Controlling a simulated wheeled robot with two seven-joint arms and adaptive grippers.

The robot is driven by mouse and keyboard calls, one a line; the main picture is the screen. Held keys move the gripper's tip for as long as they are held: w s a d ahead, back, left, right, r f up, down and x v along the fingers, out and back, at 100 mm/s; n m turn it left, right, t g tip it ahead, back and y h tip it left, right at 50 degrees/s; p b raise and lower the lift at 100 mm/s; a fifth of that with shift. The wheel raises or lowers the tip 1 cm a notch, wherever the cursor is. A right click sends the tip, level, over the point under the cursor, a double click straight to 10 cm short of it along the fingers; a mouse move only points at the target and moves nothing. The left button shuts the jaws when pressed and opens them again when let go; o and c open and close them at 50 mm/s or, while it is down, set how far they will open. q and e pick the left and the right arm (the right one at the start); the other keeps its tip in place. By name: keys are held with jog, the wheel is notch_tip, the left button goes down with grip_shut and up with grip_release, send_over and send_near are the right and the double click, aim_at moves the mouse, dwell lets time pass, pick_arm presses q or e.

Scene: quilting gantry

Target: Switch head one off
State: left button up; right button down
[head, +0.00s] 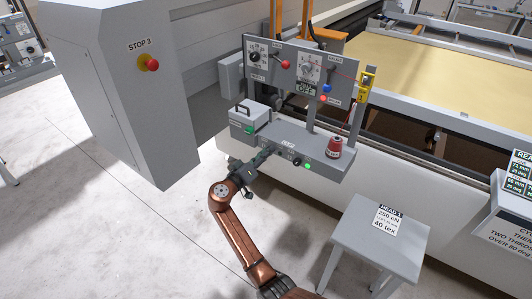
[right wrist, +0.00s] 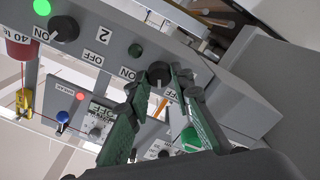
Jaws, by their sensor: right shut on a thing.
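My right gripper (head: 267,154) reaches the front edge of the grey shelf panel in the head view. In the right wrist view the gripper (right wrist: 160,82) has its green fingers on either side of a black rotary knob (right wrist: 158,71) and is shut on it. ON and OFF labels show beside this knob, and the small lamp (right wrist: 135,50) next to it is dark. The knob's pointer is hard to make out. A second black knob (right wrist: 65,28), near the label 2, has a lit green lamp (right wrist: 40,7). My left gripper is not in view.
A red thread cone (head: 334,147) and a grey box with a handle (head: 250,120) stand on the shelf. A control panel (head: 290,68) rises behind. A red stop button (head: 152,65) is on the left cabinet. A small table (head: 376,243) with a HEAD 1 card stands at front right.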

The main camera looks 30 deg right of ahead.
jog(key=shift+n, duration=0.4)
jog(key=c, duration=1.7)
grip_release()
jog(key=v, duration=1.2)
jog(key=shift+s, duration=0.1)
